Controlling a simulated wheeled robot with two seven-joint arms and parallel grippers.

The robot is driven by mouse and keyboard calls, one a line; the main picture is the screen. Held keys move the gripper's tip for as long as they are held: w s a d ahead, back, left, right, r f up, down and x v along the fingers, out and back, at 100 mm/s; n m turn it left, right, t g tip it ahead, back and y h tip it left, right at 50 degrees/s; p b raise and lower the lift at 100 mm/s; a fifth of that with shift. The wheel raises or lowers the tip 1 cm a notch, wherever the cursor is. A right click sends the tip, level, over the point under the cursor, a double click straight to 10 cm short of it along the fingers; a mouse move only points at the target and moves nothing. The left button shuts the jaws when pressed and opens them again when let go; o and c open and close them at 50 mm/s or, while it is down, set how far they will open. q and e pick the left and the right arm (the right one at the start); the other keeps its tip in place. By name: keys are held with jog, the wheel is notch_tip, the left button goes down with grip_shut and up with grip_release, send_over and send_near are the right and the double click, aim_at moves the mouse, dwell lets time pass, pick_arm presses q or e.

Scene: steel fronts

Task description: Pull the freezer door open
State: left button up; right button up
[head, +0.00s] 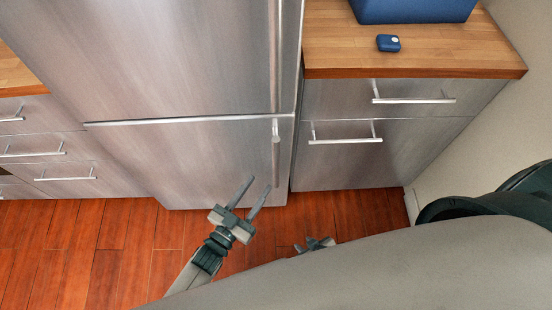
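The freezer door (190,160) is the lower steel front of the tall fridge, below a horizontal seam. It looks closed. Its handle (276,132) is a light upright bar near the door's right edge, with its top just under the seam. My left gripper (260,182) is in front of the lower right part of this door, its two fingers spread and pointing up toward the handle. Nothing is between them, and they look apart from the handle. My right gripper (318,243) shows only in small part above my body's edge, low over the floor; its fingers cannot be made out clearly.
The upper fridge door (170,50) is closed. Drawers with bar handles (345,132) stand right of the fridge under a wooden counter (430,55) holding a blue box (413,10) and a small blue object (388,43). More drawers (55,150) stand left. Open wooden floor (80,240) lies in front.

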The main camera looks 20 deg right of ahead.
aim_at(274, 164)
pick_arm(q)
jog(key=x, duration=1.1)
jog(key=shift+w+d, duration=0.15)
grip_shut()
